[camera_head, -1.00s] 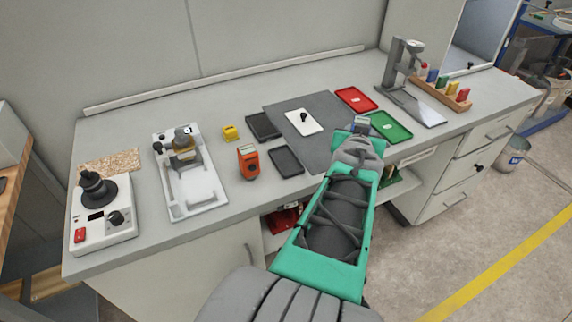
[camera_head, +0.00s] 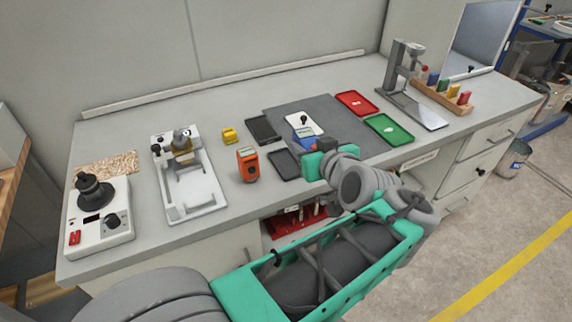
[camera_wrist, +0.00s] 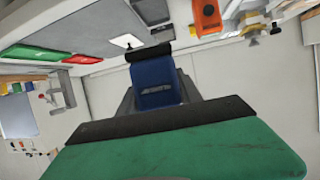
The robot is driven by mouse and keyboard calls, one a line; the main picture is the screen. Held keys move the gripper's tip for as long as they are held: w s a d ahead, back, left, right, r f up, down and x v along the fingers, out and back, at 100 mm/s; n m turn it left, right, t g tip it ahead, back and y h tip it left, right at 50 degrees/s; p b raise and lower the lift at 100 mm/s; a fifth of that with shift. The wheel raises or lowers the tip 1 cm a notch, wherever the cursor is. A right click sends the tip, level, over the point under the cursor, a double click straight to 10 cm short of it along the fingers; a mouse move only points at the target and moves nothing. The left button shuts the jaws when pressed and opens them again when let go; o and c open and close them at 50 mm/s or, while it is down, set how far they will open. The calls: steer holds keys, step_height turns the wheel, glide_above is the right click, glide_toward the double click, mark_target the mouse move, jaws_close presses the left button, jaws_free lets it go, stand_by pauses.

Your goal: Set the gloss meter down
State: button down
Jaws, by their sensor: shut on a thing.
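The blue gloss meter (camera_head: 303,133) is in my gripper (camera_head: 311,149), over the front part of the dark grey mat (camera_head: 345,137) in the head view. In the wrist view the blue body of the meter (camera_wrist: 154,83) sits between dark finger pads. My gripper is shut on it. The wrist view looks along the gripper, with the bench at the top of the picture. A gap between the meter and the bench cannot be judged. My wrist hides part of the mat.
A white plate with a black knob (camera_head: 310,121) lies just behind the meter. Black trays (camera_head: 263,130) (camera_head: 284,175) and an orange device (camera_head: 248,166) are to the left. Red (camera_head: 357,104) and green (camera_head: 389,130) trays are to the right. A stand (camera_head: 397,65) is further right.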

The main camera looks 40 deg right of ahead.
steer(key=shift+w+a+f+n+y, duration=0.1)
steer(key=shift+w+a+n+y, duration=0.1)
steer(key=shift+a+n+y, duration=0.45)
steer(key=shift+w+a+f+t, duration=0.1)
steer(key=shift+w+a+t, duration=0.1)
steer(key=shift+a+t, duration=0.15)
steer(key=s+d+f+p+x, duration=0.1)
steer(key=d+x, duration=0.1)
steer(key=x, duration=0.9)
glide_above(286, 164)
step_height(286, 164, down, 5)
steer(key=shift+a+r, duration=0.1)
step_height(286, 164, down, 3)
steer(key=shift+r+p, duration=0.15)
steer(key=shift+p, duration=0.3)
steer(key=shift+f, duration=0.3)
steer(key=c, duration=0.8)
jaws_free()
steer(key=shift+r, duration=0.15)
